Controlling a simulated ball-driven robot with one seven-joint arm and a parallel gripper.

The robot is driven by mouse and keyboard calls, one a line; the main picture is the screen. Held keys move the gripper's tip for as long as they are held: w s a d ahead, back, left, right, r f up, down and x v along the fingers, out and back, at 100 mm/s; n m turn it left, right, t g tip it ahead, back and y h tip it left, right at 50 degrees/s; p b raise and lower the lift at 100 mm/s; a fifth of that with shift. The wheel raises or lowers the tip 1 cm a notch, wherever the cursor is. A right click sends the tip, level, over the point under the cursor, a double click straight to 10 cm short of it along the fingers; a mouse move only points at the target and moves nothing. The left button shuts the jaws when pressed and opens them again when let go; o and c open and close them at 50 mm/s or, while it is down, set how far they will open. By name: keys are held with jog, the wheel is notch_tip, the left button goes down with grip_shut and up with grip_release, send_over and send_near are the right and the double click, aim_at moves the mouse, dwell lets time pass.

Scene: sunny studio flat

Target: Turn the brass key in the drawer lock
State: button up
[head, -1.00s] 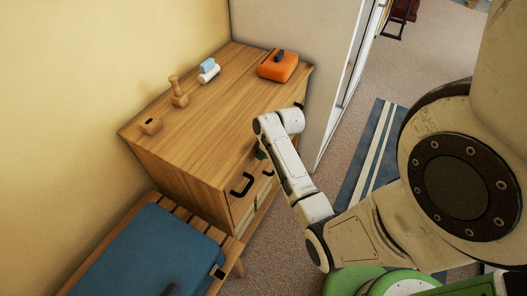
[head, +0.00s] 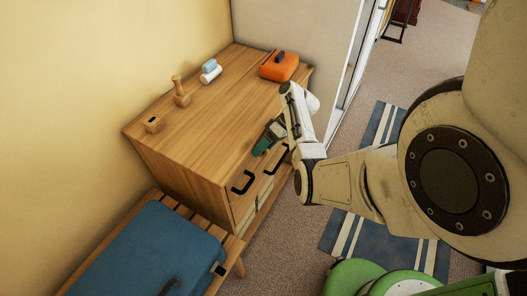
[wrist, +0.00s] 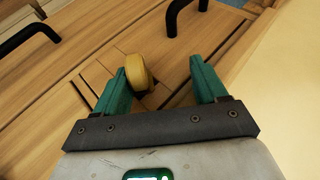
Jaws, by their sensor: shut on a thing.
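The brass key shows in the wrist view as a round, yellowish head (wrist: 138,72) standing out from the wooden drawer front (wrist: 85,75). My gripper (wrist: 160,68) has two green fingers, one on each side of the key. The key head lies against the left finger, and contact with the right finger does not show clearly. The gripper is shut on the key. In the head view my gripper (head: 262,148) is at the front of the wooden dresser (head: 190,115), and the key and lock are hidden. The keyhole does not show in the wrist view.
Black drawer handles (head: 242,183) stand out from the dresser front, and one (wrist: 185,15) lies just beyond the fingers. An orange case (head: 279,66) stands on top. Open carpet lies to the right.

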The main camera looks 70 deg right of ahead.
jog(key=shift+s+a+f+m+y+b, duration=0.1)
jog(key=shift+a+f+m+y+b, duration=0.2)
jog(key=shift+a+f+y+b, duration=0.4)
jog(key=shift+o, duration=0.2)
jog(key=shift+r, duration=0.2)
jog(key=o, duration=0.3)
jog(key=d+r, duration=0.1)
jog(key=w+d+r+t, duration=0.1)
jog(key=d, duration=0.1)
jog(key=shift+y, duration=0.3)
jog(key=f, duration=0.3)
jog(key=shift+a+y, duration=0.25)
jog(key=shift+y, duration=0.15)
jog(key=c, duration=1.1)
jog(key=o, duration=0.5)
jog(key=shift+s+d+f+m, duration=0.3)
jog(key=shift+s+d+f, duration=0.05)
jog(key=shift+s+d, duration=0.15)
jog(key=shift+c, duration=0.2)
jog(key=shift+o, duration=0.8)
jog(key=shift+s+a+r, duration=0.1)
jog(key=shift+r, duration=0.1)
jog(key=o, duration=0.3)
jog(key=shift+a+r, duration=0.2)
jog(key=shift+a, duration=0.3)
jog(key=o, duration=0.7)
jog(key=shift+w+a, duration=0.1)
jog(key=shift+w, duration=0.2)
